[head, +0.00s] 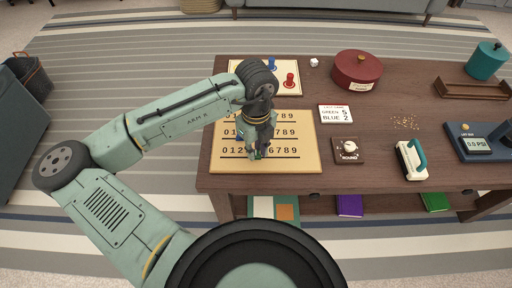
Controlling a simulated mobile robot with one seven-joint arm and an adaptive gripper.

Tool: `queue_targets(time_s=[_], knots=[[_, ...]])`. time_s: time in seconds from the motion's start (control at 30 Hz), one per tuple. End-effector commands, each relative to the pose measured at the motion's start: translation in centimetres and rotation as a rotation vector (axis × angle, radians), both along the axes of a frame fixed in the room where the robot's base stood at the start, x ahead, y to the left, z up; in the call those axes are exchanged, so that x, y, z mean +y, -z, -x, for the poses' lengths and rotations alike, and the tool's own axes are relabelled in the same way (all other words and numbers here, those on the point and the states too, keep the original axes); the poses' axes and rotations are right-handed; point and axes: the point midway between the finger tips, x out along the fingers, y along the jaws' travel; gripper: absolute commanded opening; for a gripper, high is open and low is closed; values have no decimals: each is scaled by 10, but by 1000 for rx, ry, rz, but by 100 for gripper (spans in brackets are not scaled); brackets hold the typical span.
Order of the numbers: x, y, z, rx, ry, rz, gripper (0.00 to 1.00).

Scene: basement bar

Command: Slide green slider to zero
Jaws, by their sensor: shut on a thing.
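The score board (218,165) is a pale yellow panel at the front left of the table, with several rows of digits from 0 at the left to 9 at the right. My gripper (258,155) points down over the middle of the board, at its lowest row. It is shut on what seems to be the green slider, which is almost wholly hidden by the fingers. The fingers cover the digits around 4 and 5 in that row. A white score card (335,114) reads green 5, blue 2.
A peg board (290,94) with red and blue pegs lies behind. My arm reaches in from the left.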

Motion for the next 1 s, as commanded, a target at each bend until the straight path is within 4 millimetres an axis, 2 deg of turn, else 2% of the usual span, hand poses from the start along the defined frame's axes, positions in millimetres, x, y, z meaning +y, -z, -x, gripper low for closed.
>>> queue_targets(time_s=[0.2, 0.73, 0.87, 1.0], knots=[[0, 0, 0, 0, 0, 0, 0], [1, 0, 0, -1, -1, 0, 0], [19, -1, -1, -2, -8, 2, 0], [54, -1, -1, -2, -11, 2, 0]])
